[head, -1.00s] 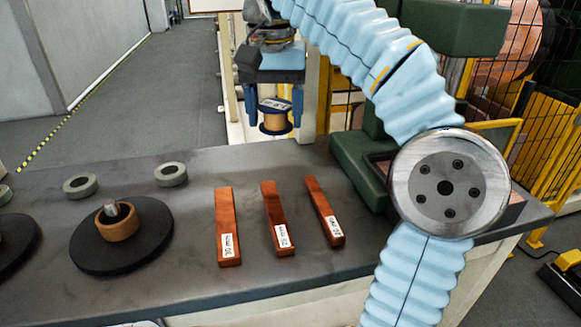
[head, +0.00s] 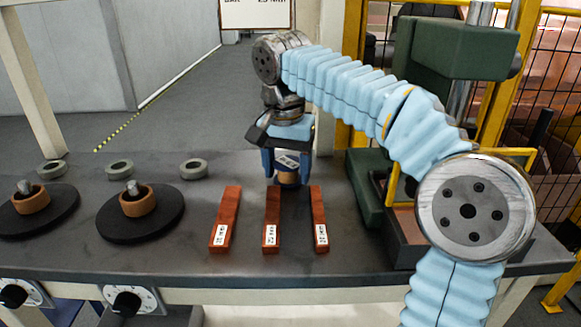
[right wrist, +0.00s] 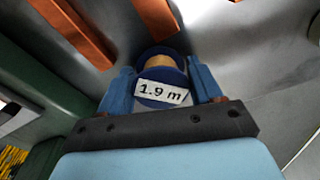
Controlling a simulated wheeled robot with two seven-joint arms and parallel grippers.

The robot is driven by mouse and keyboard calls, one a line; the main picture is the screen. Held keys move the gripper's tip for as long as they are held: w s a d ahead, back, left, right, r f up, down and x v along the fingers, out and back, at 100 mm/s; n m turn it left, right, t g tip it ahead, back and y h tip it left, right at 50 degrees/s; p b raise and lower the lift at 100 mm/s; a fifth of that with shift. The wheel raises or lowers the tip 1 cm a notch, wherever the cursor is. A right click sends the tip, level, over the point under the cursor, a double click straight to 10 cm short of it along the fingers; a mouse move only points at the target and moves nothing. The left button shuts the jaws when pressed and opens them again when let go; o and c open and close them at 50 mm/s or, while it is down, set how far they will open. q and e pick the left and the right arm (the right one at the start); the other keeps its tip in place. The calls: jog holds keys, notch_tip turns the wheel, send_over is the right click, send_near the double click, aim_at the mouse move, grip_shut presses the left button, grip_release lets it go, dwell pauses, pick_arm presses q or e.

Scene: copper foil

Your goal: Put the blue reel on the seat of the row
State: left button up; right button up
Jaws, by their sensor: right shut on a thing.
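My right gripper (head: 288,176) is shut on the blue reel, which has blue flanges, a copper-coloured winding and a white tag. In the head view the reel (head: 288,178) hangs between its fingers, just behind the middle copper bar. In the right wrist view my right gripper (right wrist: 161,78) has a finger on each side of the reel (right wrist: 160,52), and the tag reads 1.9 m. Three labelled copper bars lie in a row: left (head: 226,218), middle (head: 272,218) and right (head: 319,218). I cannot tell which spot is the seat. My left gripper is not in view.
Two black discs, one far left (head: 64,206) and one nearer (head: 108,222), carry copper-coloured rolls on spindles. Several grey rings (head: 193,169) lie along the bench's (head: 350,258) back. A green machine (head: 365,185) stands right of the bars. Bare bench lies in front of the discs.

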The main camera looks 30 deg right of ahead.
jog(key=shift+f, duration=0.2)
jog(key=o, duration=1.1)
jog(key=shift+r, duration=0.1)
